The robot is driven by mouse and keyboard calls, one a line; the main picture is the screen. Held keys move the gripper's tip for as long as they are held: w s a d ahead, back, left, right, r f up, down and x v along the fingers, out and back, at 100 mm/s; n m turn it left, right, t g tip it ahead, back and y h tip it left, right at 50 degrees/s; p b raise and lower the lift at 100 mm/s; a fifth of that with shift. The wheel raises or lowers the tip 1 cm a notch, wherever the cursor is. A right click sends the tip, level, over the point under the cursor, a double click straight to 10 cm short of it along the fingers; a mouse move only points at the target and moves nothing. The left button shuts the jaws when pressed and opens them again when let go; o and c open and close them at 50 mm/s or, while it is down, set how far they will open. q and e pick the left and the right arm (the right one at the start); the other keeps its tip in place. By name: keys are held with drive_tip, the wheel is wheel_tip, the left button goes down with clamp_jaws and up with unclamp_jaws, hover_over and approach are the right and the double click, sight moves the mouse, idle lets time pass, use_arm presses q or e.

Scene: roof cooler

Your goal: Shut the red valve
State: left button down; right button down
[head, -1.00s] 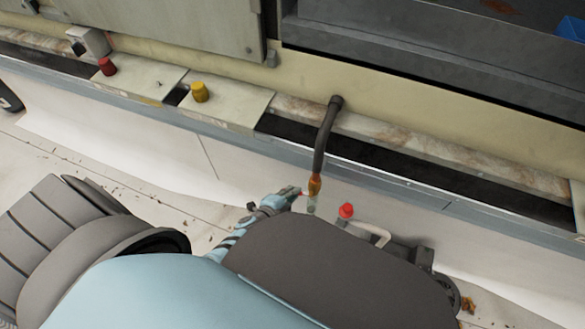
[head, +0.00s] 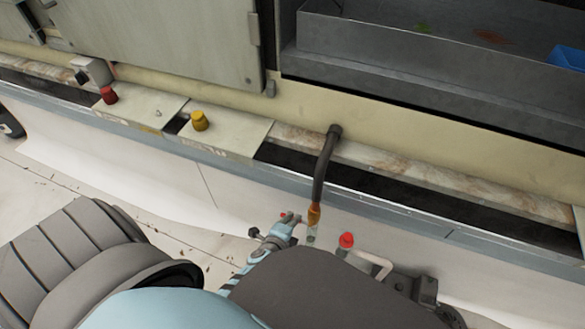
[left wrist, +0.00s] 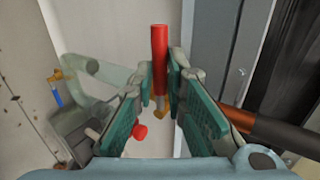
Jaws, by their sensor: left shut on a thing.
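In the left wrist view, the red valve's handle (left wrist: 160,55) is a straight red bar between the green-padded fingers of my left gripper (left wrist: 161,75), which is shut on it. A brass-coloured part (left wrist: 161,108) shows below the bar. In the head view, my left gripper (head: 290,218) is beside the lower end of a dark hose, and only a small red bit of the handle (head: 283,215) shows at its tips. The valve body is mostly hidden. My right gripper is not in view.
A dark hose (head: 322,170) with an orange end hangs just right of my left gripper. A red knob (head: 109,95) and a yellow knob (head: 199,121) stand on the ledge behind.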

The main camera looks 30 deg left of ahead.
use_arm(q)
drive_tip(key=c, duration=1.6)
unclamp_jaws()
drive_tip(key=shift+w, duration=0.1)
drive_tip(key=shift+c, duration=0.2)
wheel_tip(320, 180, up, 10)
